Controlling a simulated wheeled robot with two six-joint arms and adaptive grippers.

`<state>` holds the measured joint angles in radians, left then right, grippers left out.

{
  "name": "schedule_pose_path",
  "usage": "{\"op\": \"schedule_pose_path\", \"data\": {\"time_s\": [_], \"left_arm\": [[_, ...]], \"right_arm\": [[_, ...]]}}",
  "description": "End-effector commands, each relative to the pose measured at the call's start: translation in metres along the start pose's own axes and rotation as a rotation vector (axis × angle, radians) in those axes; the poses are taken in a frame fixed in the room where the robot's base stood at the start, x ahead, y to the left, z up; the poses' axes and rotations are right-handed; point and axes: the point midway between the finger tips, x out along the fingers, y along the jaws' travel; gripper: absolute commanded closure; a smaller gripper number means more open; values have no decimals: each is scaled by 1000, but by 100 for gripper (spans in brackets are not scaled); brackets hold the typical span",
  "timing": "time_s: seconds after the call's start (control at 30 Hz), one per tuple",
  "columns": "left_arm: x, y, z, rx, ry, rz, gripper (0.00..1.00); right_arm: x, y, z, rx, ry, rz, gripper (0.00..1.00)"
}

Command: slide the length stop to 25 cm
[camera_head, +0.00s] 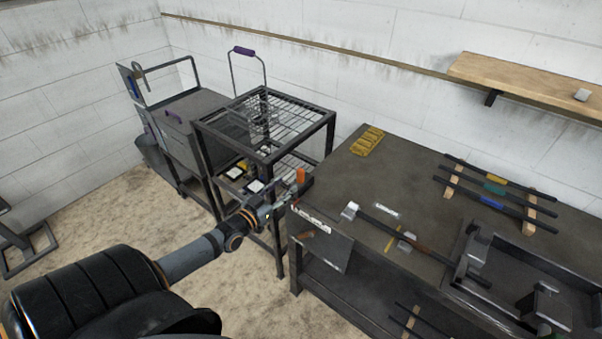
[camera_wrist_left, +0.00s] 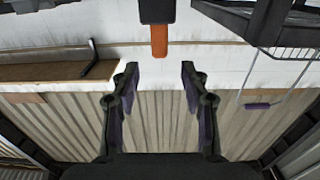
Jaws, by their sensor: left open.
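A dark block (camera_head: 307,186) with an upright orange handle (camera_head: 300,175) is at the left corner of the workbench; it looks like the length stop. A white marked strip (camera_head: 311,219) lies near it; its figures are too small to read. My left gripper (camera_head: 268,211) is in front of that corner, beside the handle. In the left wrist view the fingers (camera_wrist_left: 160,74) are open and empty. The orange handle (camera_wrist_left: 159,41) and its dark block (camera_wrist_left: 157,11) are just beyond the fingertips, roughly centred and apart from them. My right gripper is not in view.
The dark workbench (camera_head: 395,165) holds a long-handled hammer (camera_head: 349,211), several bars on wooden rests (camera_head: 530,215) and a yellow tray (camera_head: 367,141). A black wire rack (camera_head: 265,125) stands close behind my left gripper. The floor (camera_head: 240,285) in front is clear.

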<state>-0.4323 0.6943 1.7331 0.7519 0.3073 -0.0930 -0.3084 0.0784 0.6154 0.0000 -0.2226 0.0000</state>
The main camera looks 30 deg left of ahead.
Motion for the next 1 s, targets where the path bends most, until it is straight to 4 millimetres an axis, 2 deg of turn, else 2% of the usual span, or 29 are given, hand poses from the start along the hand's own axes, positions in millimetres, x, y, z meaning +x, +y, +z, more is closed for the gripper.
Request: {"op": "schedule_pose_path", "data": {"time_s": [0.03, 0.2, 0.33, 0.5, 0.77, 1.0], "left_arm": [[12, 0, 4, -3, 7, -2, 55], [50, 0, 8, -1, 7, -1, 55], [70, 0, 7, -2, 4, -1, 55], [83, 0, 3, -1, 1, -1, 55], [84, 0, 0, -1, -1, -1, 55], [84, 0, 1, -1, -1, -1, 86]], "right_arm": [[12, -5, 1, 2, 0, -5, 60], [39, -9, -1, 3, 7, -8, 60], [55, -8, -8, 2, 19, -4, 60], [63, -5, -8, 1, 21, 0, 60], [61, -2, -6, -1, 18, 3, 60], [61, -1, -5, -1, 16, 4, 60]]}}
